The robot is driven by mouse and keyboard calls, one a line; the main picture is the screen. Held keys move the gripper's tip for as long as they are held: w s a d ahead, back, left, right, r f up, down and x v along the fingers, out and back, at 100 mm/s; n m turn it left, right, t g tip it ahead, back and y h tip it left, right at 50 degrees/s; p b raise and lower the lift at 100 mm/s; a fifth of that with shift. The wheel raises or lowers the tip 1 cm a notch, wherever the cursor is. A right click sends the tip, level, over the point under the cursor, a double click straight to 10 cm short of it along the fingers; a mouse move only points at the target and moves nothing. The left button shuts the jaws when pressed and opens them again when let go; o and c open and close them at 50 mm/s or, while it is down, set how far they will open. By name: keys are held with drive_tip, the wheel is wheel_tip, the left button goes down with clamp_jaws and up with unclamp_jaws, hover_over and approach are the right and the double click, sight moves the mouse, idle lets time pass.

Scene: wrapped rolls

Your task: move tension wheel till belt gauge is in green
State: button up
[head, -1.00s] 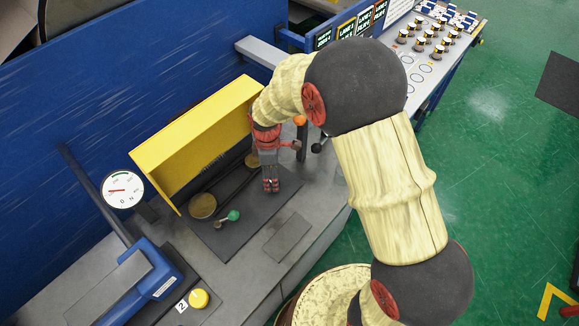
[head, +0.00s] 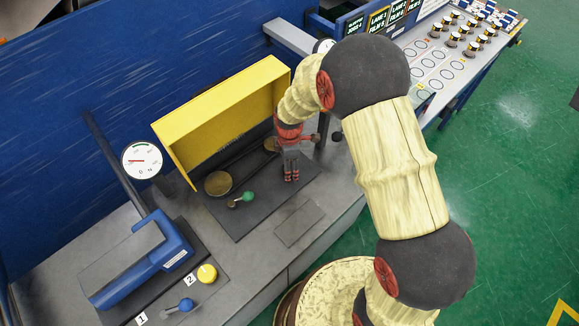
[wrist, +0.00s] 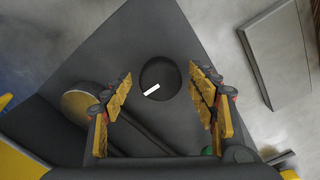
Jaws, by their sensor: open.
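The belt gauge (head: 142,160) is a round white dial in the head view. Its red needle points left, apart from the green band at the top. A dark round wheel (wrist: 160,73) with a white mark lies on the dark plate in the wrist view, probably the tension wheel. My gripper (head: 291,179) points down over the plate. In the wrist view my gripper (wrist: 165,100) is open, its fingers on either side of the wheel with nothing between them gripped. In the head view my gripper hides the wheel. A belt with brass pulleys (head: 218,183) runs behind.
A yellow guard (head: 225,115) stands open behind the belt. A green-knobbed lever (head: 249,196) is left of my gripper. A blue-handled device (head: 150,262), a yellow button (head: 207,273) and a blue knob (head: 186,304) are at the lower left. A flat grey plate (head: 299,223) lies in front.

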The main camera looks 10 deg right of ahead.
drive_tip(key=shift+f, duration=0.1)
drive_tip(key=shift+c, duration=1.1)
drive_tip(key=c, duration=1)
drive_tip(key=shift+o, duration=0.2)
drive_tip(key=shift+m, duration=0.3)
